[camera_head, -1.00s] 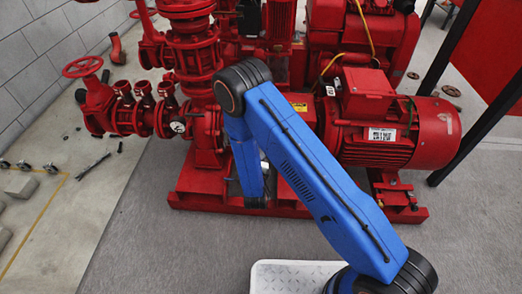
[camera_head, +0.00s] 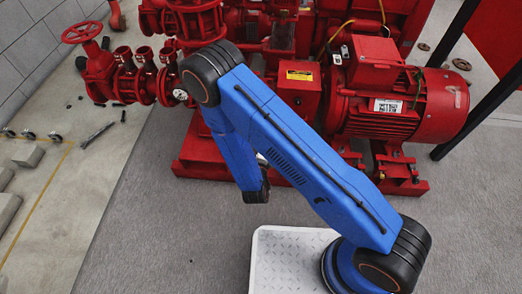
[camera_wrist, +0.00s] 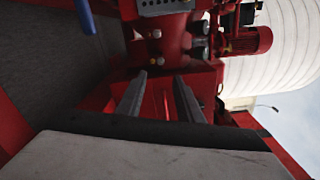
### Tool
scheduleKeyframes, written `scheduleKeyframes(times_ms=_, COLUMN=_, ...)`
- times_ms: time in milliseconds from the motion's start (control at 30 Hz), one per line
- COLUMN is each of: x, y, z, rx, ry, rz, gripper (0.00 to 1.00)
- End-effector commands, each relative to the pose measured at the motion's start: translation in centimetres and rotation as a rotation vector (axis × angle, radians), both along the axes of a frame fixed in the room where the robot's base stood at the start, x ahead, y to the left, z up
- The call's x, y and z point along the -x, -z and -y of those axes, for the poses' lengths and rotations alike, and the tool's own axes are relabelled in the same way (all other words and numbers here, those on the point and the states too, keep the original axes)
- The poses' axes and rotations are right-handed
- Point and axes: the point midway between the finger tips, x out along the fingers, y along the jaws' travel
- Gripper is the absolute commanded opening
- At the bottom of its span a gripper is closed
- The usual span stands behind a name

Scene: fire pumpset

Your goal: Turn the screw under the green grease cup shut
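I cannot make out the green grease cup or the screw under it in either view. The red pumpset (camera_head: 300,95) stands ahead in the head view, and my blue arm covers part of its middle. My gripper (camera_wrist: 158,84) shows in the wrist view with its two grey fingers spread apart and nothing visible between them. Beyond the fingers are red machine surfaces with two small round, pale fittings (camera_wrist: 157,48). In the head view my gripper cannot be made out near the lower end of the forearm.
A large red motor (camera_head: 405,104) is at the right, on the red base frame (camera_head: 405,186). A red handwheel (camera_head: 82,31) and valves are at the left. Grey floor in front is clear. The wrist view shows a smaller red motor (camera_wrist: 246,40) and a white ribbed tank (camera_wrist: 285,45).

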Motion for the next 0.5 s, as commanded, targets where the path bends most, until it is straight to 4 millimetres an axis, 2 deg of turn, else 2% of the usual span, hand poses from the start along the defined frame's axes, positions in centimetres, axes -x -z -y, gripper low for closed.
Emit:
scheduleKeyframes(times_ms=200, x=3.5, y=0.1, z=-0.2, rx=0.003, ry=-0.003, rz=-0.001, gripper=0.33)
scheduleKeyframes(times_ms=500, x=6.2, y=0.0, z=-0.2, rx=0.002, ry=-0.001, rz=-0.001, gripper=0.33)
